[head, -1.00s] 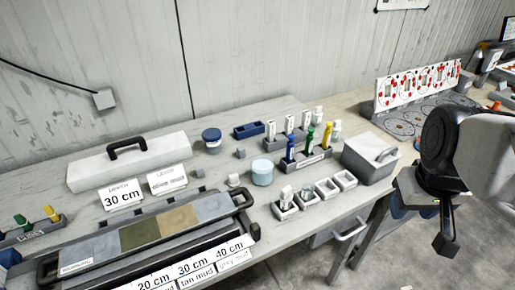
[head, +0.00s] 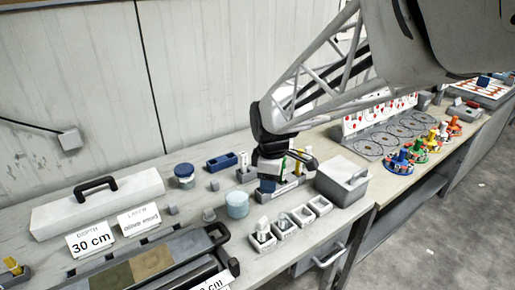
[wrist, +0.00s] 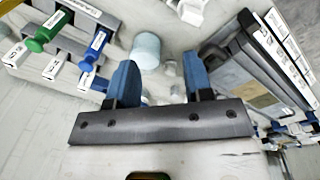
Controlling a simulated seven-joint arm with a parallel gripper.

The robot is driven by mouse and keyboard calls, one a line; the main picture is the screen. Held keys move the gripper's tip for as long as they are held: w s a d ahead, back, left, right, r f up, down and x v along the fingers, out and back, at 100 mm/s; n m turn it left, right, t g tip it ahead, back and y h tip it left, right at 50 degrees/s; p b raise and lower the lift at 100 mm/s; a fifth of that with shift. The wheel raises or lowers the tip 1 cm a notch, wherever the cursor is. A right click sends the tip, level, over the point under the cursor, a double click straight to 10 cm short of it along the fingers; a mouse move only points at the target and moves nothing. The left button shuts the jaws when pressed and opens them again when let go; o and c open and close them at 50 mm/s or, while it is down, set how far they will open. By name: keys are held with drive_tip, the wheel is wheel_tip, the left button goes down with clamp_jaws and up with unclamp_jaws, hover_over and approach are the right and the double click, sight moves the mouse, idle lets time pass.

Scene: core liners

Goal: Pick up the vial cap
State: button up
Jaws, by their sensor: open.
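I cannot tell for certain which thing is the vial cap. A small grey cap-like piece (head: 209,215) stands on the bench just left of the light-blue round jar (head: 237,204) in the head view. My gripper (wrist: 160,78) is open, its two blue-padded fingers apart with nothing held. In the head view my gripper is over the tool rack and partly hides it. In the wrist view the light-blue jar (wrist: 147,48) shows beyond and between the fingertips. A small pale piece below it, between the fingers, is too unclear to name.
Blue- and green-handled tools (wrist: 40,38) stand in a rack near my gripper. Small white trays (head: 283,227) line the front, one holding a clear vial. A grey lidded box (head: 342,180) stands to the right. A dark-blue jar (head: 184,175) and blue holder (head: 222,160) are behind.

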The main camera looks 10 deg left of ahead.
drive_tip(key=w+a+f+n, duration=0.2)
drive_tip(key=a+f+n, duration=0.35)
drive_tip(key=a, duration=0.65)
drive_tip(key=n, duration=0.4)
hover_over(207, 210)
drive_tip(key=shift+g, duration=0.4)
wheel_tip(207, 210, down, 5)
drive_tip(key=shift+w+f, duration=0.1)
drive_tip(key=shift+f, duration=0.05)
drive_tip(key=shift+f, duration=1.3)
drive_tip(key=shift+f, duration=2.6)
clamp_jaws()
